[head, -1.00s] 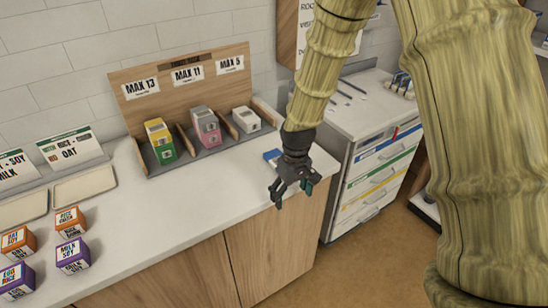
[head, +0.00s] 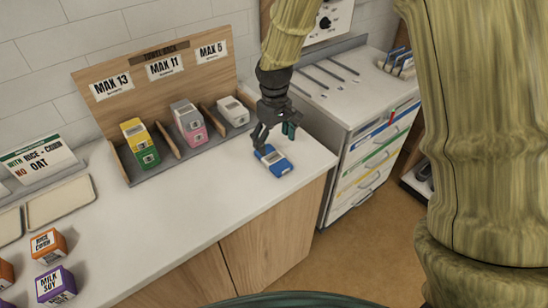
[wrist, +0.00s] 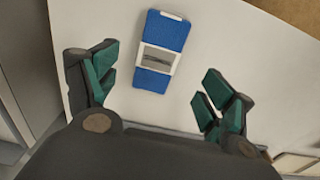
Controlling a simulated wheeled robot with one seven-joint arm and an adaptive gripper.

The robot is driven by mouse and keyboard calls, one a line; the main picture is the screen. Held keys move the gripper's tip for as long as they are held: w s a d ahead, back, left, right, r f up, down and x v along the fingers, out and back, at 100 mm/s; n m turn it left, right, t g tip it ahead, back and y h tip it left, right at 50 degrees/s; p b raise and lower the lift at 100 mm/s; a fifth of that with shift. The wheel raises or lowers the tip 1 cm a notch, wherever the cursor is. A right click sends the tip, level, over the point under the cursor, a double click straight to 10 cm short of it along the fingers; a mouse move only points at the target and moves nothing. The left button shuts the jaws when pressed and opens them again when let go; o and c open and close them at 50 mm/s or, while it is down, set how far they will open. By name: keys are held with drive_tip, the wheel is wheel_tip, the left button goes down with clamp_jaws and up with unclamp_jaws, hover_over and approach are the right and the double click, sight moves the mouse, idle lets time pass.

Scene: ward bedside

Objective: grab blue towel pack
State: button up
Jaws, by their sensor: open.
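The blue towel pack (head: 274,161) lies flat on the white counter near its right end, blue with a white band and label. In the wrist view the pack (wrist: 152,80) lies ahead of and between the two green-padded fingers, a little nearer the left finger. My gripper (head: 275,139) is open and empty, just behind and above the pack in the head view. In the wrist view the gripper's fingers (wrist: 155,92) stand wide apart on either side, and neither visibly touches the pack.
A wooden towel rack (head: 160,98) with yellow-green, grey-pink and white packs stands behind, left of my gripper. Orange and purple cartons (head: 55,285) and shallow trays (head: 62,202) are further left. A drawer cabinet (head: 375,140) stands right of the counter (head: 215,205). Counter space left of the pack is clear.

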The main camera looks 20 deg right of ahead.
sight(273, 158)
drive_tip(key=shift+w+f, duration=0.4)
drive_tip(key=shift+f, duration=0.25)
drive_tip(key=shift+w+f, duration=0.35)
drive_tip(key=shift+f, duration=0.25)
drive_tip(key=shift+s+f+p, duration=0.1)
drive_tip(key=shift+s+p, duration=0.35)
drive_tip(key=shift+s, duration=0.1)
drive_tip(key=f, duration=0.1)
drive_tip(key=f+p, duration=0.1)
drive_tip(key=f, duration=0.1)
drive_tip(key=shift+w, duration=0.3)
drive_tip(key=shift+s+f+p, duration=0.2)
drive_tip(key=shift+f+p, duration=0.1)
drive_tip(key=shift+f, duration=0.4)
drive_tip(key=shift+w+f, duration=0.1)
drive_tip(key=shift+f, duration=0.05)
drive_tip(key=c, duration=1.1)
